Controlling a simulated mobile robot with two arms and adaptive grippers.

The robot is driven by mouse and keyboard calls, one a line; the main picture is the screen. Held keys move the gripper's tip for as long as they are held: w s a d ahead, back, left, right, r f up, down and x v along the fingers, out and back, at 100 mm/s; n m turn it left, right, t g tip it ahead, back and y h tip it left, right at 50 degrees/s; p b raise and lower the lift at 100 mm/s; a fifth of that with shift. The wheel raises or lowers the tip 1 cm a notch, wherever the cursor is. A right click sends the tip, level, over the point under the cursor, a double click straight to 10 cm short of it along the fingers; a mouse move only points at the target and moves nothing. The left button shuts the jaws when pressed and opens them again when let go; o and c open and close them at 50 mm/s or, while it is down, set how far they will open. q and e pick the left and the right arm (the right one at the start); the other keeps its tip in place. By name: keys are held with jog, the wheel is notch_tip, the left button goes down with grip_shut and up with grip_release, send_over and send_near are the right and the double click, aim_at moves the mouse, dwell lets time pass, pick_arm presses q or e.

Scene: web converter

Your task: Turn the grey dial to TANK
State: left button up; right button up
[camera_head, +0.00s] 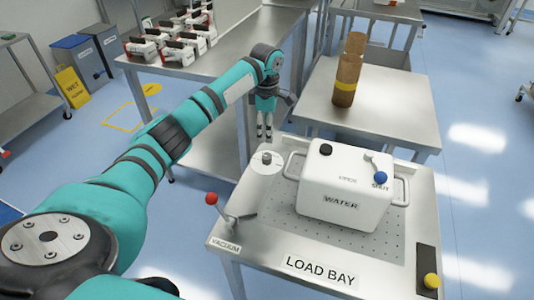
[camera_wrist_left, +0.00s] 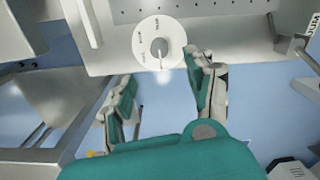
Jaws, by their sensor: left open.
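The grey dial (camera_head: 267,158) sits on a white round plate at the back left corner of the LOAD BAY table. It also shows in the left wrist view as a grey knob (camera_wrist_left: 158,47) on the white disc, near the table's edge. Small marks ring the disc, but I cannot read them, so I cannot tell which one the dial points at. My left gripper (camera_head: 264,132) points down just behind the dial. Its fingers (camera_wrist_left: 163,92) are apart and empty in the left wrist view, with the dial beyond them. My right gripper is not in view.
A white WATER container (camera_head: 345,187) with handles stands right of the dial. A red-knobbed VACUUM lever (camera_head: 211,199) stands at the table's left front. A yellow button (camera_head: 431,281) is at the right front. Brown cylinders (camera_head: 349,70) stand on a table behind.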

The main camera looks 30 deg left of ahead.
aim_at(267, 156)
pick_arm(q)
notch_tip(267, 156, down, 10)
jog(key=shift+r, duration=0.1)
jog(key=shift+f, duration=0.6)
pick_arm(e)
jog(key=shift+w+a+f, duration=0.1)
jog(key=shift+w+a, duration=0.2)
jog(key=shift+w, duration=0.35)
